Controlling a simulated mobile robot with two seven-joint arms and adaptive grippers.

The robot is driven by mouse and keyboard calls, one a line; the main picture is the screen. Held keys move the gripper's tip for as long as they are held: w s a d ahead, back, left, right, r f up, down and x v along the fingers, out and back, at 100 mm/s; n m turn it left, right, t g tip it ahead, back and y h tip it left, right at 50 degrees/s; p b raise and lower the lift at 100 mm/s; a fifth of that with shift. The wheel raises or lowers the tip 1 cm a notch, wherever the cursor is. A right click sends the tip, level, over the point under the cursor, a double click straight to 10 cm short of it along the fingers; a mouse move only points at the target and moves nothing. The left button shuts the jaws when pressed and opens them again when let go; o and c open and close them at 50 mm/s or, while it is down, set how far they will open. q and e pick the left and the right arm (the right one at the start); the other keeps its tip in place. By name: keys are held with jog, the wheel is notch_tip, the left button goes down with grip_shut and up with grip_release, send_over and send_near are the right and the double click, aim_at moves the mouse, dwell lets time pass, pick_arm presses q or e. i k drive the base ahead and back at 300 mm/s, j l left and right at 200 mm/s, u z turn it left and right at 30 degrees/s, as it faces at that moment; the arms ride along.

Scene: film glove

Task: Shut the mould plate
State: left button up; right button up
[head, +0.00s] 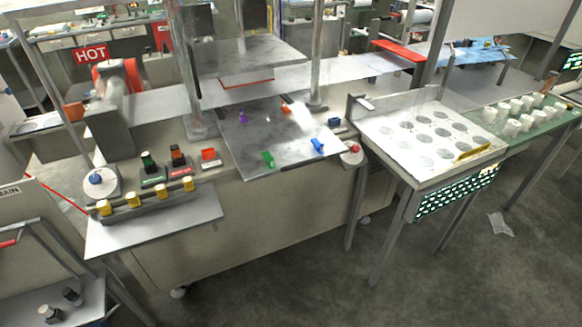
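None of my arms or grippers shows in the head view. A machine stands in the middle, with a grey metal plate (245,55) held up between its upright posts. A red-edged block (246,80) sits under that plate. A lower metal plate (262,140) sticks out at the front, apart from the upper one, with small purple (242,117), orange (286,109), green (268,158) and blue (318,146) pieces on it. I cannot tell which of these plates is the mould plate.
A table (400,165) with round recesses stands at the right. The floor (330,275) in front is mostly clear.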

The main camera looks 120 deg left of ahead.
aim_at(287, 136)
jog(key=u, duration=3.95)
